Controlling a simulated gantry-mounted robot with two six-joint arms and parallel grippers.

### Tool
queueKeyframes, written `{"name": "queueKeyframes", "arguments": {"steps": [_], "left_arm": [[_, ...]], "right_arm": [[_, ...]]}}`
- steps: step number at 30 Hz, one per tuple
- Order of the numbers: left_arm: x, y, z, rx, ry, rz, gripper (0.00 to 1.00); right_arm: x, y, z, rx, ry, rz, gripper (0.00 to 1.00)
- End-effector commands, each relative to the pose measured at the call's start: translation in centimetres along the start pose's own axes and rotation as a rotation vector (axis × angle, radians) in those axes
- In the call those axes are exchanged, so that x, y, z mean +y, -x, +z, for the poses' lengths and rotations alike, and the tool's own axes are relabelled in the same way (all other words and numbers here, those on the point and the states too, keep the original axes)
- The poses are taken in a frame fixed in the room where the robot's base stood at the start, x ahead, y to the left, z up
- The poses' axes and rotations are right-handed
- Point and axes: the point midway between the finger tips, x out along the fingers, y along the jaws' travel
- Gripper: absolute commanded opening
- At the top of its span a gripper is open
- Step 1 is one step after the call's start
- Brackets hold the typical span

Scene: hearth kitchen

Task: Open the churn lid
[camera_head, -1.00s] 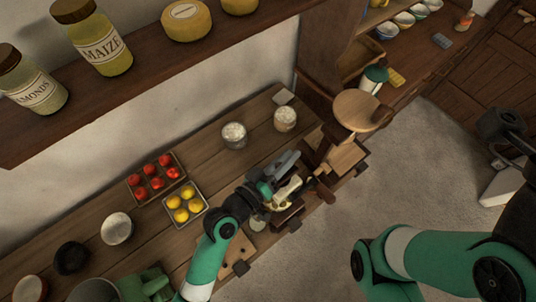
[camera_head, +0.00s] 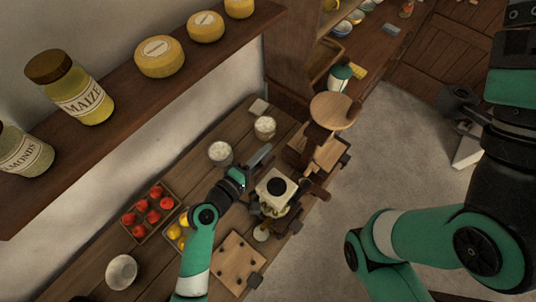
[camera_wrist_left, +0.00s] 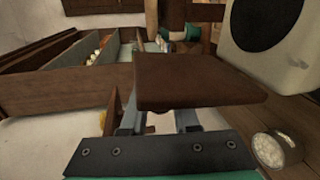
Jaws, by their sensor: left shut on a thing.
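The churn (camera_head: 275,187) stands near the front edge of the bench in the head view, its pale square top showing a round black opening. It also fills the upper right of the left wrist view (camera_wrist_left: 295,55). My left gripper (camera_head: 246,174) is beside the churn, on its left. In the left wrist view it is shut on a brown flat board, the churn lid (camera_wrist_left: 200,80), which is clear of the opening. In the head view the lid is a thin greyish edge (camera_head: 258,156). My right gripper is out of frame.
Two pale-filled jars (camera_head: 220,153) (camera_head: 265,127) stand behind the churn. A crate of red fruit (camera_head: 148,211) and yellow fruit (camera_head: 175,236) lie left of it. A round wooden top (camera_head: 330,111) rises to the right. A drilled board (camera_head: 237,263) lies in front.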

Motion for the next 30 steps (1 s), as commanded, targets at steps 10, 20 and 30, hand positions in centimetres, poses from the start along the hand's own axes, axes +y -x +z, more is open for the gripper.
{"name": "queueKeyframes", "arguments": {"steps": [10,20,30], "left_arm": [[-0.31,-0.09,-0.48,-0.024,0.127,-0.004,0.00],[-0.37,-0.10,-0.52,-0.027,0.143,-0.005,0.00],[-0.40,-0.10,-0.50,-0.027,0.142,-0.005,0.59]], "right_arm": [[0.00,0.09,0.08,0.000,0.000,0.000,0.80],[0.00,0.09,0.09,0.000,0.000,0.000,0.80],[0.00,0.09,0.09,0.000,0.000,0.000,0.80]]}}
